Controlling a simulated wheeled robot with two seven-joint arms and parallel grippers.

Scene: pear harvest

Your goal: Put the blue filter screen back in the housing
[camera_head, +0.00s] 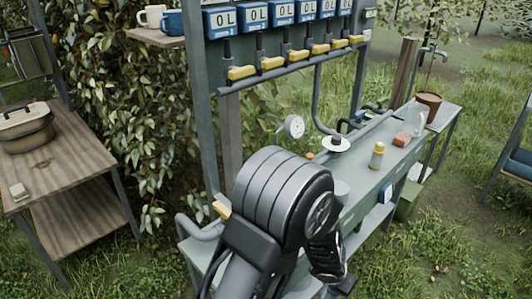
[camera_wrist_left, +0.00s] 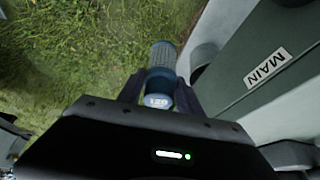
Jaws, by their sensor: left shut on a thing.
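The blue filter screen (camera_wrist_left: 162,62) is a small mesh cylinder with a blue end cap marked 120. In the left wrist view it sits between the dark fingers of my left gripper (camera_wrist_left: 160,88), which is shut on it and holds it above the grass, beside the bench. In the head view my left arm covers the middle, and the gripper's fingertips and the screen cannot be made out. A pale grey cylindrical fitting (camera_wrist_left: 203,60) is close to the right of the screen; I cannot tell whether it is the housing. My right gripper is not in view.
A panel marked MAIN (camera_wrist_left: 267,68) is right of the gripper. A wooden table (camera_head: 75,150) stands left. Grass lies open in front of the bench.

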